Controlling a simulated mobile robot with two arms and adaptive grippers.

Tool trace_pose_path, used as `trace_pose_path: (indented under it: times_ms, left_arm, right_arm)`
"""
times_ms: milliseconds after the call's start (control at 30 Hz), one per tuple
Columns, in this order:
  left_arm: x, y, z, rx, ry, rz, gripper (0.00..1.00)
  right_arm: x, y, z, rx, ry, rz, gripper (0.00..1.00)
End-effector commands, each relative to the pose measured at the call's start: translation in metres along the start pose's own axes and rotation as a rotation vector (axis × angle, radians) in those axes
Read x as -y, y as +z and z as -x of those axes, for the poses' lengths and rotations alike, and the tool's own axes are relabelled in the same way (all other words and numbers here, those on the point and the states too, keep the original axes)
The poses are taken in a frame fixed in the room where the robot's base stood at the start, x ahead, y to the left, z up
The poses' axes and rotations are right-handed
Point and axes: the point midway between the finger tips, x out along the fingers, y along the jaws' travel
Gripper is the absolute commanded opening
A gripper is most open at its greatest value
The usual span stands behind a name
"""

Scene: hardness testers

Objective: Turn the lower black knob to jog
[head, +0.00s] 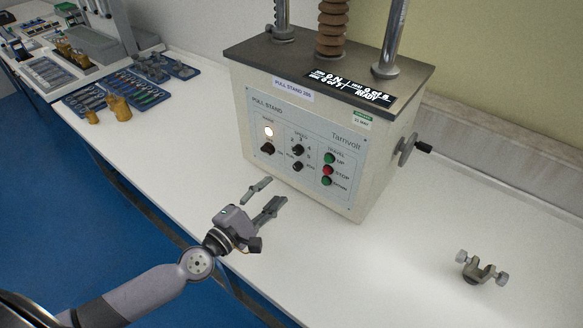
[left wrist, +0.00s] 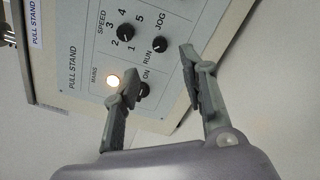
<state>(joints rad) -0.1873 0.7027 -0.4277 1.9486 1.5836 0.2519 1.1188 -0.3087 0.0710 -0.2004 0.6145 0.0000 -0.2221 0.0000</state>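The lower black knob (head: 298,167) is on the front panel of the pull stand (head: 300,206), below the black speed knob (head: 298,150). In the left wrist view the lower knob (left wrist: 160,44) sits by the RUN and JOG labels; I cannot tell which one its pointer faces. My left gripper (head: 272,193) is open and empty, in front of and below the panel, apart from it. In the left wrist view its fingers (left wrist: 158,63) are spread, with the lower knob beyond the gap between the tips. My right gripper is not in view.
The panel also has a lit mains lamp (head: 268,131), a black mains switch (head: 267,149) and a red stop button (head: 327,170) between two green ones. A crank handle (head: 411,149) sticks out at right. A metal clamp (head: 481,268) lies on the white bench (head: 400,270).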

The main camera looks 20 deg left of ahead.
Motion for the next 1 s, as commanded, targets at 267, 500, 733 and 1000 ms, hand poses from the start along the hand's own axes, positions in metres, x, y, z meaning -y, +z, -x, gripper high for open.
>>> trace_pose_path:
  times_ms: [267,500,733,1000]
  left_arm:
    - [-0.002,0.001,-0.057,0.001,0.002,0.002,0.39]
    - [0.0,0.0,-0.084,0.0,0.001,0.0,0.39]
    - [0.0,0.0,-0.089,0.0,-0.001,0.0,0.39]
    - [0.0,0.0,-0.088,0.0,0.0,0.0,0.31]
  right_arm:
    - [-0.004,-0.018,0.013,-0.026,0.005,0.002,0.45]
    - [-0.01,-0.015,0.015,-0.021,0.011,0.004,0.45]
    - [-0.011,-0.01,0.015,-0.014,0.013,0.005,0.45]
    - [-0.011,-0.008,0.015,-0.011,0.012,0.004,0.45]
